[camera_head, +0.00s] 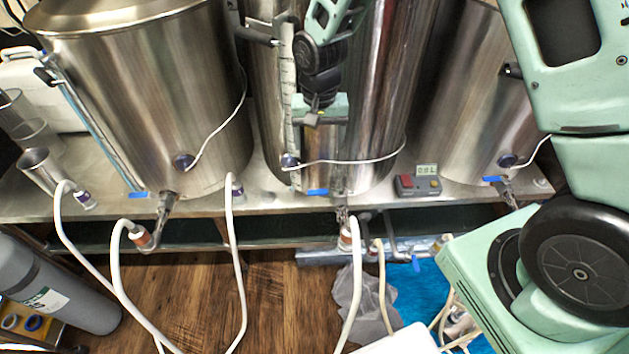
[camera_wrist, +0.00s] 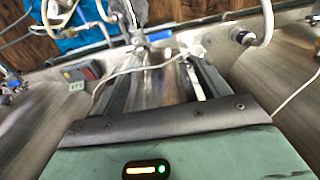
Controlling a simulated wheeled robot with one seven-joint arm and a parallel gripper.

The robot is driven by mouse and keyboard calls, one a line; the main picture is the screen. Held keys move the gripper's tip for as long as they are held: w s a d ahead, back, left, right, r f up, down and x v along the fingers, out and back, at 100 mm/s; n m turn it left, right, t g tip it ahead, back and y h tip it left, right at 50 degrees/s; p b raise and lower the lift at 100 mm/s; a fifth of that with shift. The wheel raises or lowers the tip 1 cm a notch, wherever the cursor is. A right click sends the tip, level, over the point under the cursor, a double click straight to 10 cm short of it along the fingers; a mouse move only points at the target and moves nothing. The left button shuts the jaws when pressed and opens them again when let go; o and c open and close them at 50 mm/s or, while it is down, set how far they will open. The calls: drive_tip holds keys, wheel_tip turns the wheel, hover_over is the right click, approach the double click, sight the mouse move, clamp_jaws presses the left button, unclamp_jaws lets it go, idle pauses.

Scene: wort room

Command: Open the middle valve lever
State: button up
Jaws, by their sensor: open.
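The middle steel kettle (camera_head: 385,90) has a valve with a blue lever (camera_head: 317,192) low on its front. The lever lies roughly sideways, to the left of the valve's metal outlet (camera_head: 342,205). In the wrist view the blue lever (camera_wrist: 158,37) shows beyond the fingers, near the top centre. My gripper (camera_head: 318,140) is in front of the kettle, above the lever in the head view. In the wrist view my gripper (camera_wrist: 162,75) has its two fingers spread with nothing held between them. The fingers appear apart from the lever.
Kettles stand left (camera_head: 150,90) and right (camera_head: 475,100), with blue levers of their own. A thin white cable (camera_head: 350,162) crosses the middle kettle's front. A red-and-grey controller box (camera_head: 418,186) sits right of the valve. White hoses (camera_head: 352,270) hang below the metal bench.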

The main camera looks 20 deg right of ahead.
sight(318, 191)
wheel_tip(318, 191, down, 16)
drive_tip(key=shift+s+f, duration=0.1)
drive_tip(key=shift+f, duration=0.15)
idle(0.3)
drive_tip(key=c, duration=1.4)
